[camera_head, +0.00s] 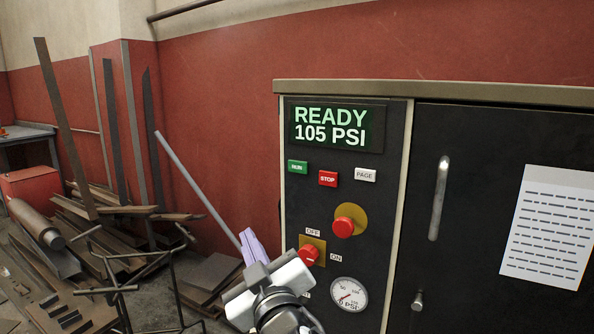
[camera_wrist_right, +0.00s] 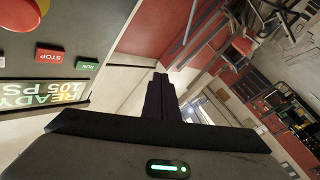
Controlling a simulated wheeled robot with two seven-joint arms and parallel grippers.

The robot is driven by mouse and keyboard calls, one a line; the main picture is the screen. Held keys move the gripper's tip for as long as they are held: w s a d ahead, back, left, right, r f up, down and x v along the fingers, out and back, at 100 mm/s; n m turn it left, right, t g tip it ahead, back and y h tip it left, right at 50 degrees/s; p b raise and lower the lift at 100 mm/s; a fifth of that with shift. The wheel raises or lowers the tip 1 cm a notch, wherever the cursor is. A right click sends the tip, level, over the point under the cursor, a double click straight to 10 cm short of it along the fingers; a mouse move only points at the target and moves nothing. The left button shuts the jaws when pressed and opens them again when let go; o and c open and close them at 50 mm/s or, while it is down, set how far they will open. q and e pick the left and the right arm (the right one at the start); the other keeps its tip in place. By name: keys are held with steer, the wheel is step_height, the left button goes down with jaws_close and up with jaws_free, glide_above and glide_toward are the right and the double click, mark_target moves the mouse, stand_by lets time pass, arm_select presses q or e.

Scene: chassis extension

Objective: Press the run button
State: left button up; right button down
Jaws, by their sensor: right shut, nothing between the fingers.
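The green RUN button (camera_head: 298,167) is at the left of a row on a dark control panel, under a lit display (camera_head: 331,126) reading READY 105 PSI. It also shows in the right wrist view (camera_wrist_right: 88,66), upside down and left of the fingers. My right gripper (camera_head: 249,238) is below and left of the button in the head view, apart from it. Its fingers are shut with nothing between them, and they show dark in the right wrist view (camera_wrist_right: 158,82). My left gripper is in neither view.
A red STOP button (camera_head: 328,179) and white PAGE button (camera_head: 365,175) sit right of RUN. Below are a red emergency knob (camera_head: 343,227), a red OFF/ON switch (camera_head: 309,256) and a gauge (camera_head: 349,295). Scrap metal (camera_head: 120,220) fills the left floor.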

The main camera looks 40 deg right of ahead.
step_height(320, 180, up, 10)
steer(key=s+d+m+t+h, duration=0.1)
steer(key=d+m+h, duration=0.1)
steer(key=h, duration=0.1)
steer(key=shift+s+d, duration=0.25)
steer(key=shift+s, duration=0.05)
steer(key=shift+d, duration=0.1)
glide_toward(290, 163)
steer(key=shift+w+d+r+p, duration=0.1)
steer(key=shift+w+r, duration=0.15)
steer(key=shift+w, duration=0.45)
steer(key=shift+w+d+r+p, duration=0.15)
steer(key=shift+w+r, duration=0.1)
steer(key=shift+w, duration=0.5)
steer(key=shift+w+d+r+p, duration=0.1)
steer(key=shift+w+r, duration=0.15)
steer(key=shift+w, duration=0.45)
steer(key=shift+w+d, duration=0.2)
steer(key=shift+d, duration=0.2)
steer(key=shift+w+d, duration=0.15)
steer(key=shift+d, duration=0.25)
stand_by(0.6)
steer(key=shift+s+a, duration=0.35)
steer(key=shift+a, duration=0.45)
